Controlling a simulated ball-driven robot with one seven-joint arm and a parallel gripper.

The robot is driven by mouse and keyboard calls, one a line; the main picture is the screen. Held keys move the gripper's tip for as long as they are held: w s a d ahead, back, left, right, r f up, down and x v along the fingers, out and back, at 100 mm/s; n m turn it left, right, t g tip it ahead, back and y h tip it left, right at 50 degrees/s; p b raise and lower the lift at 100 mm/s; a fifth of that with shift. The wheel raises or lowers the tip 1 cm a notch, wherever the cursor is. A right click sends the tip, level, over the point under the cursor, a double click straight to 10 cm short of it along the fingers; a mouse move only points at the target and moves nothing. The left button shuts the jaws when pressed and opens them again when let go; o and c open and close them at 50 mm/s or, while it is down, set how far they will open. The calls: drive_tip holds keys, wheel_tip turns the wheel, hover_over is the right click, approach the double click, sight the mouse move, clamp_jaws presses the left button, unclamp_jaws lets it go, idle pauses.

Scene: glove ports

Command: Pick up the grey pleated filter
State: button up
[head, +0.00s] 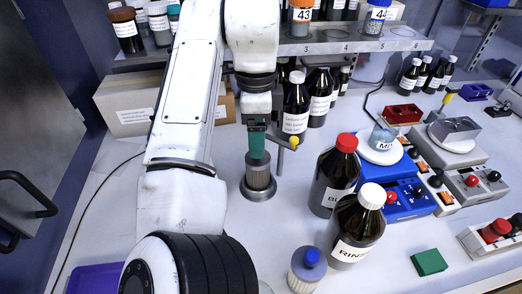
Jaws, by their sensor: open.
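A grey cylinder, which looks like the grey pleated filter (258,178), stands upright on a round metal base (259,193) on the pale bench, left of the brown bottles. The pleats are too small to make out. My gripper (258,151) points down from above, directly over the cylinder in the picture. A teal-green part shows at its lower end and overlaps the cylinder's top. The jaws are open, seen nearly edge-on. I cannot tell whether they touch the cylinder or are around it.
A yellow knob (294,142) on a lever sticks out just right of my gripper. Brown bottles with a red cap (346,143) and a white cap (372,196) stand to the right. A cardboard box (128,105) is behind left.

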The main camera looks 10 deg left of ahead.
sight(258, 162)
drive_tip(key=shift+w+f, duration=0.15)
drive_tip(key=shift+w, duration=0.2)
drive_tip(key=f, duration=0.3)
drive_tip(key=f+b, duration=0.1)
drive_tip(key=f, duration=0.4)
drive_tip(key=shift+w+f+b, duration=0.25)
drive_tip(key=shift+f+b, duration=0.05)
drive_tip(key=shift+f, duration=0.05)
drive_tip(key=shift+f+p, duration=0.3)
drive_tip(key=shift+f, duration=0.55)
drive_tip(key=c, duration=0.9)
drive_tip(key=shift+r, duration=0.1)
